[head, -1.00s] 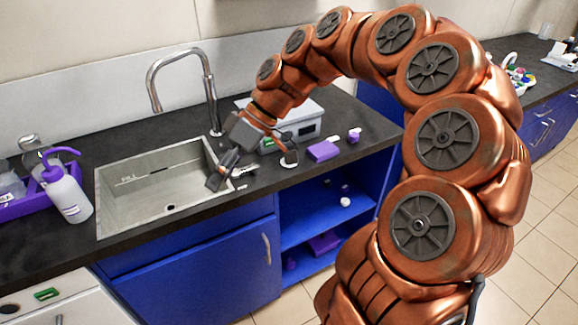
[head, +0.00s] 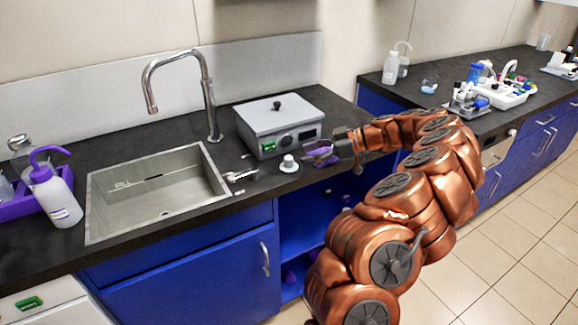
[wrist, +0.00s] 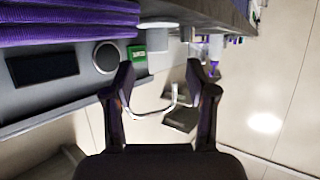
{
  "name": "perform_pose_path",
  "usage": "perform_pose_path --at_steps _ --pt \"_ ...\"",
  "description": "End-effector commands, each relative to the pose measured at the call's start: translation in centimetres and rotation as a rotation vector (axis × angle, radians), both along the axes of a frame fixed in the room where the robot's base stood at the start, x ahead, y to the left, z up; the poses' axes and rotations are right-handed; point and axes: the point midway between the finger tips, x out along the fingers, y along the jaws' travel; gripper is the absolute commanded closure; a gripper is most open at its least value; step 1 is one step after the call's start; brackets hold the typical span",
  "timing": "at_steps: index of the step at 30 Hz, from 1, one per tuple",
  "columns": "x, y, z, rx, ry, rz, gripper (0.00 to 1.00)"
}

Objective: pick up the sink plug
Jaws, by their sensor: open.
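I take the white, round, knobbed piece (head: 289,164) on the counter, right of the sink and in front of the grey box, to be the sink plug. My gripper (head: 322,150) is to its right in the head view, low over the counter and pointing left, beside a purple item (head: 318,160) that it partly covers. In the wrist view my gripper (wrist: 160,80) is open with nothing between its fingers. A white shape (wrist: 160,22), probably the plug, shows beyond the fingertips near the top edge. The plug and gripper look apart.
The grey box (head: 280,125) with a green display stands close behind the plug. The sink (head: 158,190) and its tall faucet (head: 210,100) are to the left. A purple-topped wash bottle (head: 55,195) stands further left. A small metallic item (head: 240,175) lies between sink and plug.

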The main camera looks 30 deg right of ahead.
Motion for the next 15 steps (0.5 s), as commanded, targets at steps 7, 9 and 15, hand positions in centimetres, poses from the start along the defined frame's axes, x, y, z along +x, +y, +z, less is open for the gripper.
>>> perform_pose_path --at_steps 7,9,15 --pt "1.1 1.5 -0.6 0.003 0.002 0.006 0.43" --pt "1.5 1.8 -0.8 0.002 0.004 0.006 0.43" --pt "3.2 3.3 -1.8 0.003 0.008 0.007 0.43"
